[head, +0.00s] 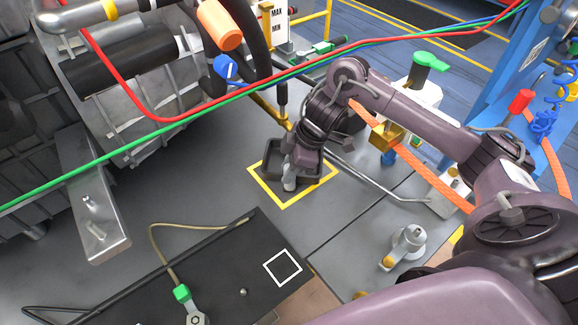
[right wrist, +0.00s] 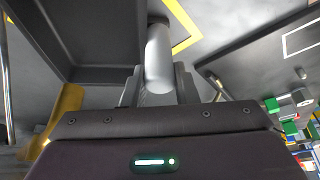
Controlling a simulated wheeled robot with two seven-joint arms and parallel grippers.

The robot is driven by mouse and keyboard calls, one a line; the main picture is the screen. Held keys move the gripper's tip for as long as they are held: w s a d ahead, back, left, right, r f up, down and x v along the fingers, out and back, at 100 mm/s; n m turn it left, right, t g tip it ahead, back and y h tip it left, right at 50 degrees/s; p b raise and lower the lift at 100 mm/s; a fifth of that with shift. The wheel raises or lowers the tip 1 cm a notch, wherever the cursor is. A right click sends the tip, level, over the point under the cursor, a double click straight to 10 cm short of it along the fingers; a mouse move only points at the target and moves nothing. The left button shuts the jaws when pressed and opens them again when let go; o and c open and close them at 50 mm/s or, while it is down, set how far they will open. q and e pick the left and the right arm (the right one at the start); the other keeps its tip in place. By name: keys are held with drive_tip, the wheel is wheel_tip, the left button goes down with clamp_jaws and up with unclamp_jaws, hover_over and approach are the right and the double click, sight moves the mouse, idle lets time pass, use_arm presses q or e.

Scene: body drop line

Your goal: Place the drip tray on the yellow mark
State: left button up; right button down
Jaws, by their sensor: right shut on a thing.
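The dark drip tray (head: 269,165) is at the yellow mark (head: 264,193), a square outline on the grey floor. The tray fills much of the left part of the right wrist view (right wrist: 95,35). My right gripper (head: 291,180) is shut on the tray's pale, round handle (right wrist: 158,55). The tray appears mostly within the outline, towards its far side, where tray and arm hide part of the line. I cannot tell whether the tray touches the floor. A yellow strip of the mark also shows beside the handle in the right wrist view (right wrist: 186,42). My left gripper is out of view.
A large machine (head: 120,85) with hoses stands at the left, and red and green lines cross above the floor. A black board (head: 225,265) with a white square lies in front. A silver fitting (head: 407,245) stands at the right. An orange strap (head: 425,172) hangs behind my arm.

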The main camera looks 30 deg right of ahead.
drive_tip(key=shift+d+r, duration=0.1)
drive_tip(key=c, duration=1.1)
unclamp_jaws()
drive_tip(key=shift+c, duration=0.2)
drive_tip(key=shift+r, duration=0.3)
drive_tip(key=p+v, duration=0.3)
drive_tip(key=v, duration=0.8)
drive_tip(key=shift+s+d, duration=0.15)
drive_tip(key=shift+s, duration=0.05)
drive_tip(key=shift+r, duration=0.1)
